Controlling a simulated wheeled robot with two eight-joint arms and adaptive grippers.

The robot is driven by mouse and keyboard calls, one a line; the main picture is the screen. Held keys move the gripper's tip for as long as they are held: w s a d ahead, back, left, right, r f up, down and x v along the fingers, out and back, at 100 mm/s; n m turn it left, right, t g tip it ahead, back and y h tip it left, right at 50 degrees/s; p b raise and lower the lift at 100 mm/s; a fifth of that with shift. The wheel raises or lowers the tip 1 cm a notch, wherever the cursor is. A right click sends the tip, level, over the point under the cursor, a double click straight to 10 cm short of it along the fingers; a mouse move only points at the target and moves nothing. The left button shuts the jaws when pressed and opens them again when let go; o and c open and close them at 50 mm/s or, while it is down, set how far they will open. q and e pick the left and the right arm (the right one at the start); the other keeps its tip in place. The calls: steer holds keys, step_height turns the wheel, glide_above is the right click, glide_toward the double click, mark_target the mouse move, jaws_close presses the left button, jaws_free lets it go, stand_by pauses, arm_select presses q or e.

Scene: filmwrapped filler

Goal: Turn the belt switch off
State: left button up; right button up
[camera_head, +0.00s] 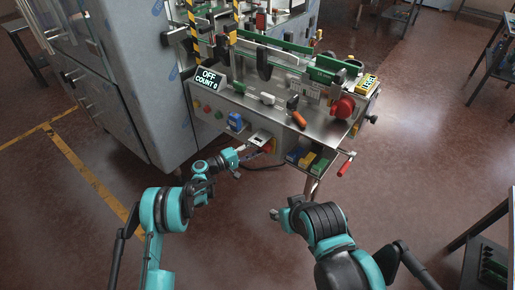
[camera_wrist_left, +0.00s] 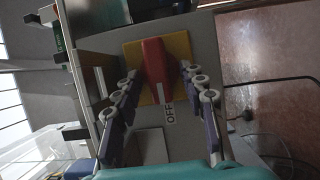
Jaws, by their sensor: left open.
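The belt switch is a red rotary handle (camera_wrist_left: 157,66) on a yellow plate (camera_wrist_left: 184,47), seen close up in the left wrist view. Its white-marked end points to the OFF label (camera_wrist_left: 170,113). My left gripper (camera_wrist_left: 160,76) is open, with one finger on each side of the handle; I cannot tell whether they touch it. In the head view my left gripper (camera_head: 252,149) is at the machine's front, largely covering the switch. The display (camera_head: 208,78) reads OFF and COUNT 0. My right gripper (camera_head: 275,213) is low in front of the machine, its fingers unclear.
A red round button (camera_head: 343,107) and an orange-handled tool (camera_head: 299,119) are on the machine's top. A bin of colored blocks (camera_head: 306,158) and a red-handled crank (camera_head: 346,165) are right of the switch. A grey cabinet (camera_head: 135,75) stands left. The floor in front is clear.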

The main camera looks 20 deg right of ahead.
arm_select(q)
steer(key=v, duration=1.1)
steer(key=shift+a, duration=0.35)
steer(key=shift+s, duration=0.15)
steer(key=s+a+r+m+t+y, duration=0.1)
steer(key=s+a+r+y, duration=0.35)
steer(key=r, duration=0.25)
steer(key=s+a+r+y, duration=0.4)
steer(key=s+r, duration=0.2)
steer(key=r, duration=0.2)
steer(key=s+a+m+y, duration=0.1)
steer(key=s+a+y, duration=0.3)
steer(key=s+a, duration=0.5)
steer(key=s+a+f+m+t+y, duration=0.1)
steer(key=s+a+y, duration=0.4)
steer(key=s+a, duration=0.4)
steer(key=s, duration=0.6)
steer(key=shift+s+f+t, duration=0.2)
steer(key=shift+f+t, duration=0.05)
steer(key=shift+t, duration=0.05)
